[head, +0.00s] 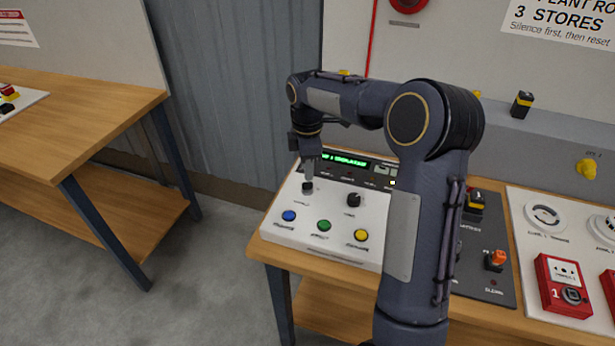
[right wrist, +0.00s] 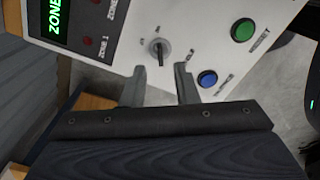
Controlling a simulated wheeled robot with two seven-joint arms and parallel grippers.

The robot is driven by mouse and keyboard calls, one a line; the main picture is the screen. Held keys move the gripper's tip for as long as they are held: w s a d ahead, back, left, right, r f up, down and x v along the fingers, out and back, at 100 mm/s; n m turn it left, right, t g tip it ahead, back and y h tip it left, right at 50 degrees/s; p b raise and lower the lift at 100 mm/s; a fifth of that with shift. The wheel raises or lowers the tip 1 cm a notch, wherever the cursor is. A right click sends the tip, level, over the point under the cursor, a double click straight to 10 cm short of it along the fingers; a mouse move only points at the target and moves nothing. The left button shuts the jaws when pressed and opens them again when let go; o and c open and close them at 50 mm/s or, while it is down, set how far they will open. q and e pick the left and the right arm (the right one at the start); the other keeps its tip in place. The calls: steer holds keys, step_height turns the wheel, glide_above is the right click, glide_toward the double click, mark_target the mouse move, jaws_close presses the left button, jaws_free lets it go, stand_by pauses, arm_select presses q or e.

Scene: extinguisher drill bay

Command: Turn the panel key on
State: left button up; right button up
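The panel key (right wrist: 159,50) is a small dark key in a round metal switch on the white control panel (right wrist: 188,15). In the right wrist view it lies just beyond the fingertips, between their lines. My right gripper (right wrist: 160,70) is open, with one finger on each side of the key and nothing held. Contact cannot be told. In the head view my right gripper (head: 308,180) points down at the key's spot on the left of the panel (head: 270,229), largely covering it. My left gripper is not in view.
Blue (head: 289,215), green (head: 324,225) and yellow (head: 361,235) buttons line the panel's front. A black knob (head: 354,199) stands right of the key, below a green-lit display (head: 345,160). A dark panel (head: 470,270) and red call box (head: 563,285) are further right.

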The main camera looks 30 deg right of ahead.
steer(key=shift+r, duration=1.45)
